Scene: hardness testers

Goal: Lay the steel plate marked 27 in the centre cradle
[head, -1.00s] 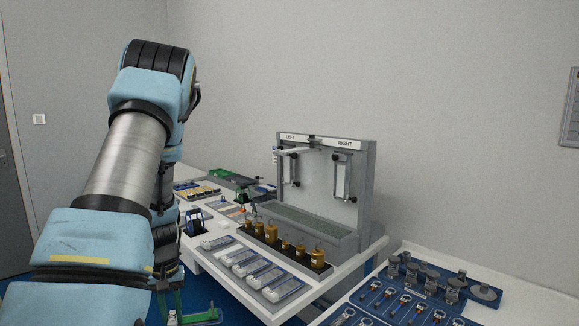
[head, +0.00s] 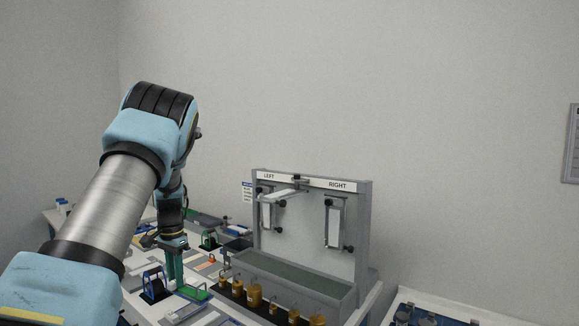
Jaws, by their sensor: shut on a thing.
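My gripper (head: 175,272) points down over the front left of the white bench, with its greenish fingers shut. A small flat thing with a green edge (head: 197,293) shows at the fingertips and appears held. It is too small to read a 27 or be sure it is the steel plate. The grey stand (head: 363,215) marked LEFT and RIGHT is right of the gripper, apart from it. I cannot make out which part is the centre cradle.
A row of brass weights (head: 255,295) stands in front of the stand. A blue-and-black device (head: 154,284) is close left of the gripper. Green and blue items crowd the bench behind it. A second table (head: 455,307) is at the right.

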